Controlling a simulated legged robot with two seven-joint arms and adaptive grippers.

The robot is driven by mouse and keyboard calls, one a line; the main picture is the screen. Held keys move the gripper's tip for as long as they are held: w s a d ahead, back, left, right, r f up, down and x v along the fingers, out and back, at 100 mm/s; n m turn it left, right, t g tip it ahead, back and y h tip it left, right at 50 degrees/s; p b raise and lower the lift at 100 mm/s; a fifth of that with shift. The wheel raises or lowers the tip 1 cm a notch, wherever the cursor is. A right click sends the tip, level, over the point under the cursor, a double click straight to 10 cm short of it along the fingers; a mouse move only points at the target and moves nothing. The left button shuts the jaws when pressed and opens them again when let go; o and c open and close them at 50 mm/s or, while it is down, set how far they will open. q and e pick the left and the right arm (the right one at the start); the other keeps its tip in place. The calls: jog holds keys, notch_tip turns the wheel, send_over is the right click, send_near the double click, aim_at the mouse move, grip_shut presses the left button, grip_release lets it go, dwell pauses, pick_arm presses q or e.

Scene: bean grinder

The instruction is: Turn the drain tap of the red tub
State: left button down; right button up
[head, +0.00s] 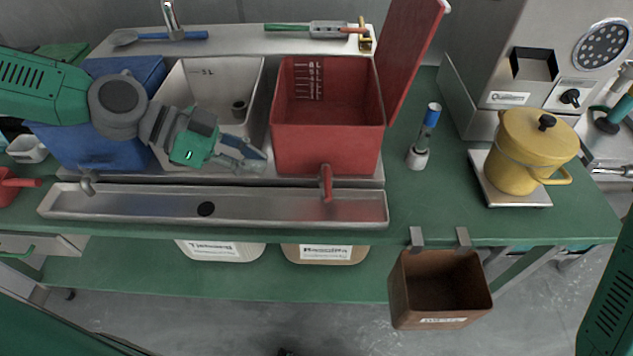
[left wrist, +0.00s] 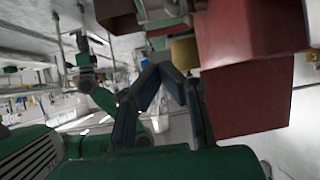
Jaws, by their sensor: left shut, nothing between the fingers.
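The red tub (head: 325,140) stands at the right end of the sink row, with its red lid (head: 412,60) raised on its right side. Its red drain tap (head: 326,183) sticks out low on the front wall, over the steel trough. My left gripper (head: 256,160) is shut and empty, in front of the white tub and just left of the red tub. It is apart from the tap. In the left wrist view, the red tub (left wrist: 245,60) fills the upper right, beside my shut fingers (left wrist: 165,70); I cannot make out the tap there. My right gripper is not in view.
The steel trough (head: 270,206) runs along the front below the tubs. A white tub (head: 185,85) and a blue tub (head: 70,148) stand to the left. A yellow pot (head: 520,150) and a brown bin (head: 400,290) are to the right.

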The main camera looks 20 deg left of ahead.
aim_at(324, 188)
pick_arm(q)
jog(key=b+x, duration=0.1)
jog(key=x, duration=1.1)
jog(key=shift+w+f, duration=0.1)
jog(key=shift+f, duration=0.05)
jog(key=shift+a, duration=0.2)
jog(key=shift+d, duration=0.1)
